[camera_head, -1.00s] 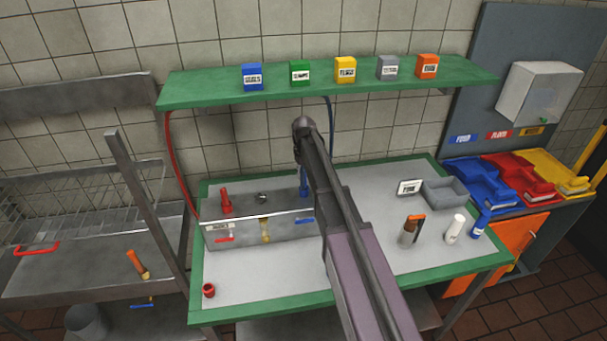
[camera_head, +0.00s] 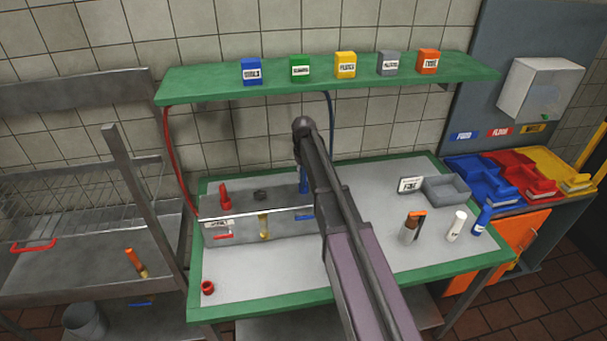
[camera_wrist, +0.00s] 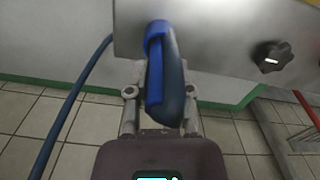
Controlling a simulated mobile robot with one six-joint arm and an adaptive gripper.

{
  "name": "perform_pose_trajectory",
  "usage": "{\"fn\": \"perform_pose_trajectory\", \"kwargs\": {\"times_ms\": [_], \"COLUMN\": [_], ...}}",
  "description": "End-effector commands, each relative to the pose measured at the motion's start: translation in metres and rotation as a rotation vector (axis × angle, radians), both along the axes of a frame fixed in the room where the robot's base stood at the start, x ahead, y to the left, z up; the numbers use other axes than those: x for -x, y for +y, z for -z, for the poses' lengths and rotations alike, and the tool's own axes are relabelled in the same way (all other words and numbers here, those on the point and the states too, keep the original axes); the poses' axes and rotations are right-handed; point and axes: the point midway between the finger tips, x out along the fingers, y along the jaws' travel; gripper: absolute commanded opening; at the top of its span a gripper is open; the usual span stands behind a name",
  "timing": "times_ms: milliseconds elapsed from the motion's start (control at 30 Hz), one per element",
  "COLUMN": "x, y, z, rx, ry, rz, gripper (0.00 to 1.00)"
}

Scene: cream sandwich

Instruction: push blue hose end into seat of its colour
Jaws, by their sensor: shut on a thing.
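My gripper (camera_wrist: 160,98) is shut on the blue hose end (camera_wrist: 156,62) in the wrist view, a finger on each side of it. The blue end reaches over the grey metal box (camera_wrist: 215,35). I cannot tell whether it is inside a seat, as its tip contact is unclear. The dark blue hose (camera_wrist: 72,105) curves down at the left. In the head view a blue upright part (camera_head: 304,183) stands at the back right of the metal box (camera_head: 240,230), partly covered by my arm.
A red hose (camera_head: 170,160) hangs at the left of the box, with a red fitting (camera_head: 225,195) on top. A black knob (camera_wrist: 271,56) sits on the box. A green shelf (camera_head: 210,89) with several coloured blocks runs above. A red cap (camera_head: 208,287) lies at the table's front left.

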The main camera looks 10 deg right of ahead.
Motion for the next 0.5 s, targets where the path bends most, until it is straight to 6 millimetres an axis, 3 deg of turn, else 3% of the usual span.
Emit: {"fn": "perform_pose_trajectory", "kwargs": {"times_ms": [500], "x": [0.0000], "y": [0.0003], "z": [0.0101], "rx": [0.000], "ry": [0.000], "rz": [0.000], "gripper": [0.00]}}
